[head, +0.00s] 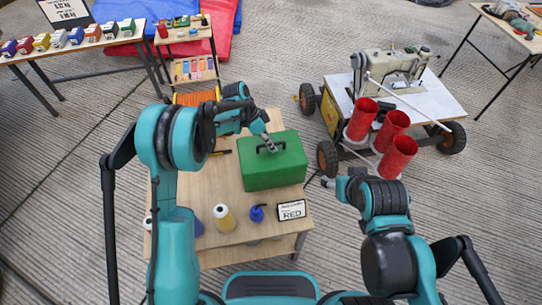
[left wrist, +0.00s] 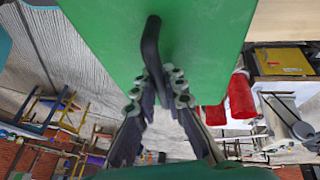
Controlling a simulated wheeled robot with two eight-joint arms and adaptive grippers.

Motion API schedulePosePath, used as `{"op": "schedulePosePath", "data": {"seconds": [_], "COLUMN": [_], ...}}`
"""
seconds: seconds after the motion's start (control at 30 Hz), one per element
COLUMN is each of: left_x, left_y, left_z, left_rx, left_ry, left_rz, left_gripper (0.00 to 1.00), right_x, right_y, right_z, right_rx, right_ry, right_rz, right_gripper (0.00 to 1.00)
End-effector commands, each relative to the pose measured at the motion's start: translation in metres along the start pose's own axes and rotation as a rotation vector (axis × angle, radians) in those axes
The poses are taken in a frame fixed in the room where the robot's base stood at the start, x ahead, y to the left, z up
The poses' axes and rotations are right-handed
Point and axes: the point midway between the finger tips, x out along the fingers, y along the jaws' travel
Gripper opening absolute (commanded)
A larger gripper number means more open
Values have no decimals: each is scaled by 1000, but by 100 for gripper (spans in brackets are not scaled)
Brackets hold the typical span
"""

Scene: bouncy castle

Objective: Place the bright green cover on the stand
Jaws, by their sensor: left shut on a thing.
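The bright green cover (head: 285,168) is a box shape with a dark handle on top. It appears at the right side of the wooden-topped table (head: 215,190) in the head view. I cannot tell whether it rests on the top or hangs just above it. My left gripper (head: 268,145) is shut on the handle. In the left wrist view the cover (left wrist: 110,35) fills the upper middle, and the fingers (left wrist: 160,85) close around the dark handle. My right arm is at lower right; its gripper (head: 335,184) shows only partly. No separate stand is clearly identifiable.
A shelf (head: 185,45) stands behind.

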Motion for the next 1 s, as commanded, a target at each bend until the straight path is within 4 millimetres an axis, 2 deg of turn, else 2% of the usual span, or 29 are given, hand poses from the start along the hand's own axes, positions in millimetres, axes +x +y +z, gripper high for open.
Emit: {"op": "schedulePosePath", "data": {"seconds": [0.3,0.67,0.7,0.77,1.0], "left_x": [36,40,40,39,39], "left_y": [-8,-9,-9,-9,-9], "left_z": [15,17,17,17,17], "left_rx": [0,0,0,0,0], "left_ry": [1,1,0,0,0], "left_rz": [0,0,0,0,0], "left_gripper": [0,0,15,31,31], "right_x": [12,14,14,14,13], "right_y": [0,0,0,0,0], "right_z": [9,10,10,10,10], "right_rx": [0,0,0,0,0], "right_ry": [0,0,0,0,0], "right_rz": [0,0,0,0,0], "right_gripper": [56,56,56,56,56]}}
